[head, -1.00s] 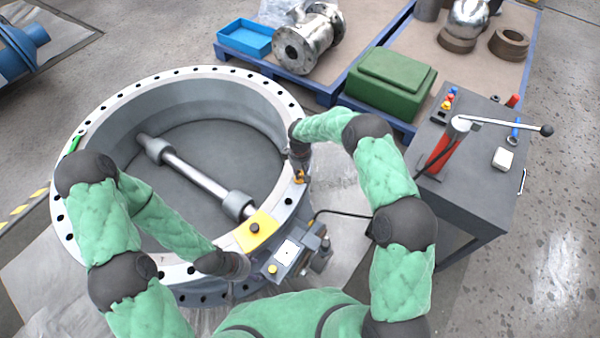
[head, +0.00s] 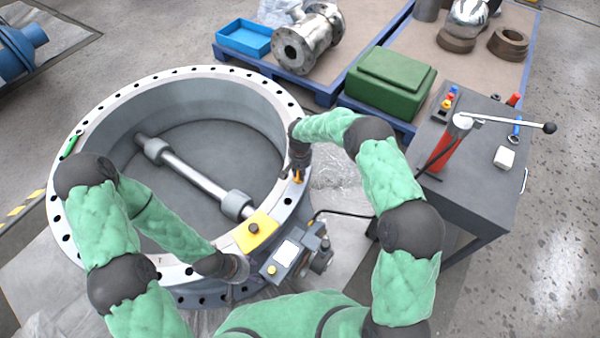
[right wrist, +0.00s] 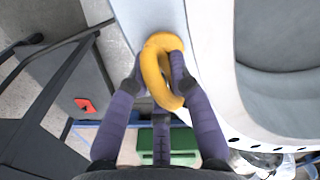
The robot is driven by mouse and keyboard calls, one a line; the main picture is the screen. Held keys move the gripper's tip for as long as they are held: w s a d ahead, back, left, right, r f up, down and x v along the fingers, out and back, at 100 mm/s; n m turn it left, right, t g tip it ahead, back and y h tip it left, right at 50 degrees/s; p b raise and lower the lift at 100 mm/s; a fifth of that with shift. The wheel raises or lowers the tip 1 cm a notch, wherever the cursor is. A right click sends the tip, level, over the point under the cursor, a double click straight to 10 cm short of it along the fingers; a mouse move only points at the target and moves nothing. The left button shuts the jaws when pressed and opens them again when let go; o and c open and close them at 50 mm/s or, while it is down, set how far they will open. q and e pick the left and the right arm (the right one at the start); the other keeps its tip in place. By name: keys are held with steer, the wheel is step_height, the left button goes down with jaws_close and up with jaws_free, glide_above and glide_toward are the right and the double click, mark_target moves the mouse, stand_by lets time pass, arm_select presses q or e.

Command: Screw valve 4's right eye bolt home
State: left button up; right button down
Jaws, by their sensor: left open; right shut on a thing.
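Valve 4 is the large ring-shaped valve body (head: 88,129) lying flat, with a row of holes around its flange. The orange-yellow eye bolt (head: 298,176) stands on the right part of the flange. It looks large in the right wrist view (right wrist: 158,50), where its ring lies between my fingers. My right gripper (head: 299,163) is shut on this ring, with one finger on each side. The bolt's shank and seat are hidden, so I cannot tell how deep it sits. My left gripper (head: 236,268) is at the near flange edge; its fingers are hardly visible.
A small green item (head: 71,144) is on the left flange. A grey cart (head: 470,180) stands at right, with a green case (head: 391,80) behind.

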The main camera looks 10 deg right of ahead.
steer(key=shift+m, duration=0.7)
steer(key=c, duration=1.1)
jaws_free()
step_height(320, 180, up, 12)
